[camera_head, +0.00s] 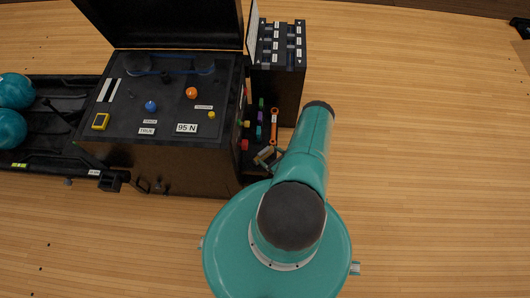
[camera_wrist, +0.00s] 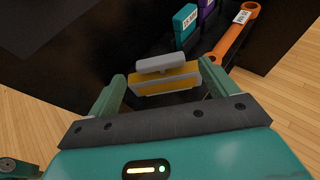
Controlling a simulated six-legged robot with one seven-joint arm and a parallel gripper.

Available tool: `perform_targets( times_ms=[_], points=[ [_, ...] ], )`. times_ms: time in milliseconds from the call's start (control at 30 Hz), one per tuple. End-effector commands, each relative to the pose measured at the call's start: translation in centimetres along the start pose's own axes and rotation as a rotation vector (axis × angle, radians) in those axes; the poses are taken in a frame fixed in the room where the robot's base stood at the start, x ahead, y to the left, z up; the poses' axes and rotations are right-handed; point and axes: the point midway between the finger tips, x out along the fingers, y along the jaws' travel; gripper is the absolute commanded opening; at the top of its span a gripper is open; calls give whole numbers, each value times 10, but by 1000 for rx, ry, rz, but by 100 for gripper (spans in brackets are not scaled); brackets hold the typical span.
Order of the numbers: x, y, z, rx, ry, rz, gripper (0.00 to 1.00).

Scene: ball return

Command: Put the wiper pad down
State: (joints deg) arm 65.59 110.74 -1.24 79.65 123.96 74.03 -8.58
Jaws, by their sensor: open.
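The wiper pad (camera_wrist: 166,84), a yellow block with a grey top and pale grey edges, lies between the fingers of my gripper (camera_wrist: 163,72) in the wrist view. The fingers are open, one on each side of the pad, with a gap at least on the right. The pad appears to rest on a dark shelf surface. In the head view the pad (camera_head: 265,153) is small and partly hidden near my gripper (camera_head: 270,160), at the near end of the dark shelf.
An orange wrench (camera_wrist: 236,34) lies just right of the pad. Teal (camera_wrist: 185,25) and purple (camera_wrist: 205,8) labelled blocks stand behind it. The dark machine (camera_head: 165,110) is to the left, with a rack (camera_head: 280,45) behind. Open wooden floor (camera_head: 430,150) lies to the right.

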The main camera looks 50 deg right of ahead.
Motion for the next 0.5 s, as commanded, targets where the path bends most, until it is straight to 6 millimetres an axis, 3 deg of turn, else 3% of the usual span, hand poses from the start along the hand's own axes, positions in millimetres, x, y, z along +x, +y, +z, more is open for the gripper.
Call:
perform_targets(
  times_ms=[233, 500],
  points=[
    [-52, -1, 0, 2, 1, -3, 85],
    [-70, 0, 0, -1, -1, -1, 85]
  ],
)
